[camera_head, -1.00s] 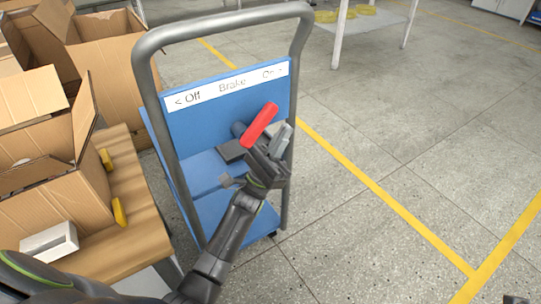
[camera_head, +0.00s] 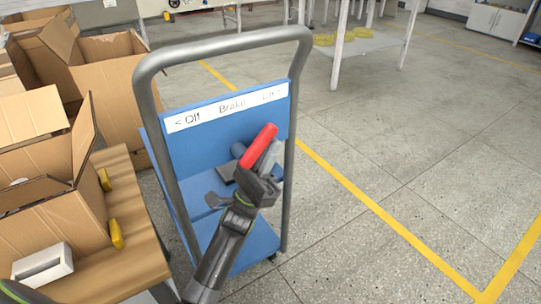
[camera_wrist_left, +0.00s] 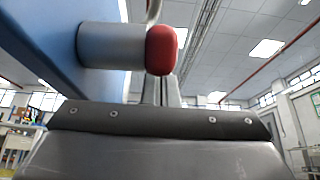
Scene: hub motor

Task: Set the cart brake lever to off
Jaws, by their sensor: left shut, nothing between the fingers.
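The brake lever (camera_head: 259,146) is a red bar on a grey round pivot on the cart's blue panel. It tilts with its upper end to the right, towards the "On" side of the white label (camera_head: 228,106), which has "Off" at its left. My left gripper (camera_head: 271,156) is shut and empty, close at the right side of the lever; I cannot tell whether they touch. In the left wrist view, the red lever end (camera_wrist_left: 162,49) is just above and in front of the fingers (camera_wrist_left: 161,90). My right gripper is not in view.
The cart's grey tube handle (camera_head: 225,45) arches around the panel. A table (camera_head: 130,218) with open cardboard boxes (camera_head: 45,165) and yellow-handled items stands at the left. The floor (camera_head: 400,150) to the right is clear, with yellow lines.

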